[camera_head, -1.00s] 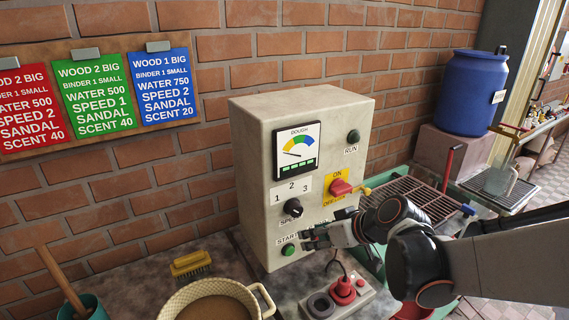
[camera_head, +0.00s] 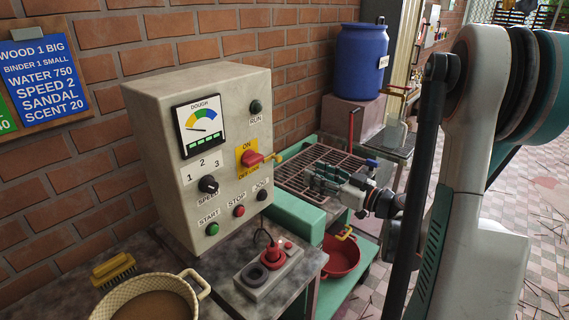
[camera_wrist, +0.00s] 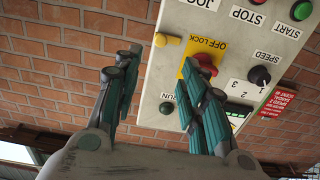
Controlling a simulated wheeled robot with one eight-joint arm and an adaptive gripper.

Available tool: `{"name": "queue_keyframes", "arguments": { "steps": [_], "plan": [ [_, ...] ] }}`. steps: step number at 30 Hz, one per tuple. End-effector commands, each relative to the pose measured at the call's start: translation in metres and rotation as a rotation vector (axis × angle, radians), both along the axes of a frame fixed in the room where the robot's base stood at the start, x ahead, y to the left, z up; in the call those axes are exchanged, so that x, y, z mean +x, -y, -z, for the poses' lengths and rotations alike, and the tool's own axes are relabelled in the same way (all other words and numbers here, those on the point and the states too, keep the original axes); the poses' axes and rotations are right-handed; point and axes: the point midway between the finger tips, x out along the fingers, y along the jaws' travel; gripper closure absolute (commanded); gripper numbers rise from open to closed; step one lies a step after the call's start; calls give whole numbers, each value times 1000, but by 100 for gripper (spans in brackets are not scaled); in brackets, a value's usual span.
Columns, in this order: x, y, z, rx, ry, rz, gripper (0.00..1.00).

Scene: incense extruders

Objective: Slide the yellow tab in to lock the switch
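The red rotary switch (camera_head: 252,158) sits on a yellow plate marked ON and OFF LOCK on the front of the grey control box (camera_head: 150,130). The yellow tab (camera_head: 274,158) sticks out at the box's right edge, beside the switch. In the wrist view, the picture is upside down; the yellow tab (camera_wrist: 167,40) and red switch (camera_wrist: 206,66) show beyond the fingers. My gripper (camera_head: 312,180) is right of the box, apart from the tab. In the wrist view, my gripper (camera_wrist: 160,65) has its fingers spread with nothing between them.
The dough gauge (camera_head: 201,125), speed knob (camera_head: 208,184) and buttons share the panel. A red-buttoned pendant (camera_head: 270,265) lies on the bench below. A green-framed machine with a rusty grate (camera_head: 322,168) stands at the right, with a red bowl (camera_head: 341,258) below.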

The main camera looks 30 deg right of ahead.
Motion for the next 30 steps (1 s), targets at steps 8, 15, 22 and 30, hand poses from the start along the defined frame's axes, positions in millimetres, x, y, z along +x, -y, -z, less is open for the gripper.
{"name": "queue_keyframes", "arguments": {
  "steps": [8, 15, 22, 30],
  "plan": [
    [51, -21, 2, 1, -1, -6, 62],
    [91, -35, 1, 1, -3, -4, 62],
    [112, -42, 1, 1, -3, -3, 62],
    [116, -43, 0, 1, -3, -1, 62]
  ]
}}
